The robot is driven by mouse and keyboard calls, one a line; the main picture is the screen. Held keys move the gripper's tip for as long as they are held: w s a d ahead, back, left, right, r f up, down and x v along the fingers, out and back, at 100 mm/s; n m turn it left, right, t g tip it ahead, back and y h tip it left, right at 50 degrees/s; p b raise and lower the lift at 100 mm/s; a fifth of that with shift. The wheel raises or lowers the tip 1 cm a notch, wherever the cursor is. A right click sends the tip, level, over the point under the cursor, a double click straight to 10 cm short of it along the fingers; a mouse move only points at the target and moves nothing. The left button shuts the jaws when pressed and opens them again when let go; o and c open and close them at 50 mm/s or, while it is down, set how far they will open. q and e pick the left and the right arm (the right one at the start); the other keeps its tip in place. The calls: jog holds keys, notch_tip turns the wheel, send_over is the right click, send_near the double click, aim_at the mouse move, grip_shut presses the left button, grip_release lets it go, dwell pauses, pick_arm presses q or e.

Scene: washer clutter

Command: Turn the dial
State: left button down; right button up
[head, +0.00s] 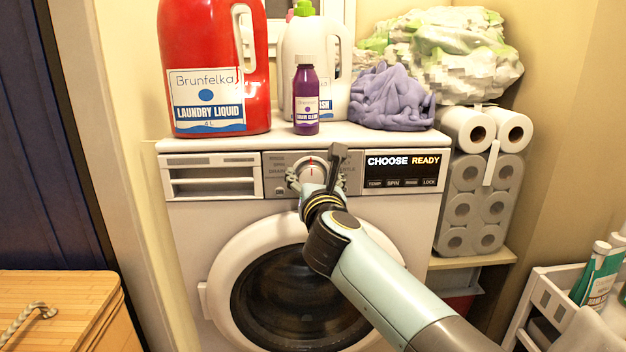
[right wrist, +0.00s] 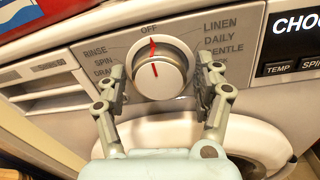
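The dial (head: 310,169) is a round white knob on the washer's front panel. In the right wrist view the dial (right wrist: 160,72) has a red line on its face that points up, close to the OFF label. My right gripper (head: 318,166) is at the dial. In the right wrist view my right gripper (right wrist: 162,68) is open, with one finger left and one right of the dial. A gap shows between each finger and the knob. My left gripper is in neither view.
A display (head: 403,170) reading CHOOSE READY is right of the dial; a detergent drawer (head: 212,177) is left. The round door (head: 225,275) lies below. A red jug (head: 213,50), a purple bottle (head: 306,100) and purple cloth (head: 390,98) stand on top.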

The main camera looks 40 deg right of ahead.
jog(key=c, duration=0.9)
jog(key=shift+r, duration=0.1)
